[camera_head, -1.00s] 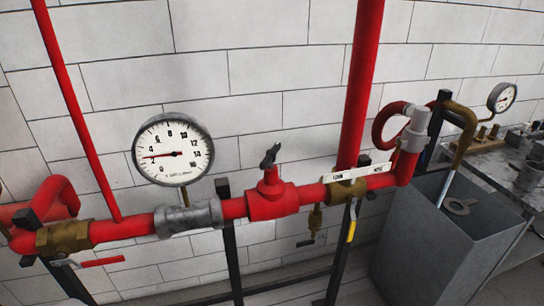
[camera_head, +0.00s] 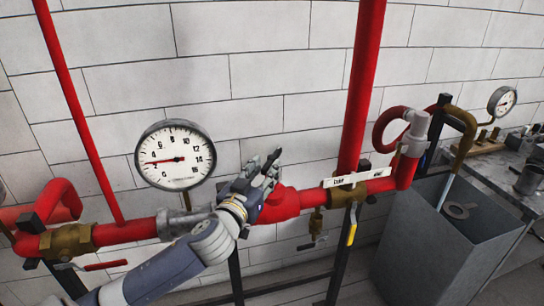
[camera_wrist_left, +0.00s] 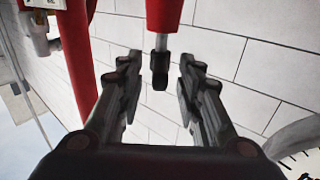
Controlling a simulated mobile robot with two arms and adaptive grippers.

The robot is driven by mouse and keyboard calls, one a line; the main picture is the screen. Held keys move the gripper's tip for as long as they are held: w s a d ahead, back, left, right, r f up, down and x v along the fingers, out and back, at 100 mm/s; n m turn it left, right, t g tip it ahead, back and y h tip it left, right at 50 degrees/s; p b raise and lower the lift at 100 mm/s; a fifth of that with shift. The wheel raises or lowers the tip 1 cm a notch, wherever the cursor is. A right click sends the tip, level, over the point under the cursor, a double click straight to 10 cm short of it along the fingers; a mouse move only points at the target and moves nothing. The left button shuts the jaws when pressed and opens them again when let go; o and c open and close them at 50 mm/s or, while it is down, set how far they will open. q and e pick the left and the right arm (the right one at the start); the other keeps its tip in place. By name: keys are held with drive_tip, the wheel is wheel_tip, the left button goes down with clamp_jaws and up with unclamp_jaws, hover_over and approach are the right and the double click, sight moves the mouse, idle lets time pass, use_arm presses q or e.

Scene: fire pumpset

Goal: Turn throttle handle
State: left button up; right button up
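The throttle handle (camera_head: 273,157) is a small dark lever on top of the red valve body (camera_head: 282,202) in the middle of the pipe. My left gripper (camera_head: 263,172) is beside it and partly covers the valve in the head view. In the left wrist view the handle (camera_wrist_left: 159,75) sits on a silver stem below the red body (camera_wrist_left: 165,14). It lies between the two spread fingertips of the left gripper (camera_wrist_left: 160,62), with gaps on both sides. The left gripper is open. My right gripper is not in view.
A round pressure gauge (camera_head: 175,156) stands left of the valve, close above my left arm. A vertical red pipe (camera_head: 361,90) and a yellow-handled lever (camera_head: 352,228) are to the right. A grey open bin (camera_head: 425,240) stands further right. The white wall is behind.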

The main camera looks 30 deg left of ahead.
sight(272, 157)
use_arm(q)
drive_tip(key=shift+p+x, duration=0.7)
drive_tip(key=shift+x, duration=2.1)
clamp_jaws()
